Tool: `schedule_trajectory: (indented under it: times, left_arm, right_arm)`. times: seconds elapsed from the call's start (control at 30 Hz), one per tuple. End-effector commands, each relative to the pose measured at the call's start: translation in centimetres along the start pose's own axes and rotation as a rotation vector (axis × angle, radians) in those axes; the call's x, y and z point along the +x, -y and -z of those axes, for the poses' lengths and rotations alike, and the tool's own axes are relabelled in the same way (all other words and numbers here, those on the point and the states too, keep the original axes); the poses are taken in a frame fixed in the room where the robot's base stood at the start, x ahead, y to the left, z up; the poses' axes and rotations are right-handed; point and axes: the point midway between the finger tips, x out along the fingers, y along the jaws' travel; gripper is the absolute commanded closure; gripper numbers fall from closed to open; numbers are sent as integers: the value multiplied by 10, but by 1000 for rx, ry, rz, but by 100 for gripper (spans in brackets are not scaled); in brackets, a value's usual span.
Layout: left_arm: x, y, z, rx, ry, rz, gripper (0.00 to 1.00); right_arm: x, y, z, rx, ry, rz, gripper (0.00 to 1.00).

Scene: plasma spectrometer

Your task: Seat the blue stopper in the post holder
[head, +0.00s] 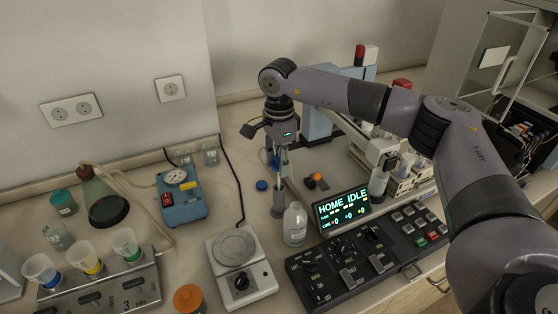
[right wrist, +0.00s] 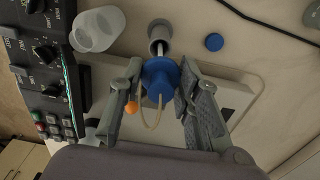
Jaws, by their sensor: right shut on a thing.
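The blue stopper (right wrist: 160,76) is between the fingers of my right gripper (right wrist: 161,84), which is shut on it. A pale tube loop and a small orange ball (right wrist: 131,107) show beside it. A grey cylindrical holder (right wrist: 160,33) with a dark opening lies just beyond the stopper in the right wrist view, and a thin metal rod shows between them. I cannot tell whether the rod is inside the opening. In the head view my right gripper (head: 279,148) points down above the bench, with a bit of blue at its tip. My left gripper is not in view.
A loose blue cap (head: 261,185) lies on the bench near the holder. A clear bottle (head: 295,224), a lit control panel (head: 343,208) and a hotplate (head: 240,262) stand in front. A blue gauge box (head: 180,197) is at left. The bench between it and the cap is mostly clear.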

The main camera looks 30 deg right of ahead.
Motion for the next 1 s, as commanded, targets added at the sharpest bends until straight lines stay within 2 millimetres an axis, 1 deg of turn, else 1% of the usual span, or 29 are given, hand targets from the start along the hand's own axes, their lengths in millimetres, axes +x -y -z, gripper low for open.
schedule_trajectory:
  times: [1.0]
  left_arm:
    - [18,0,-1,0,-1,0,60]
  right_arm:
    - [26,0,0,0,1,0,95]
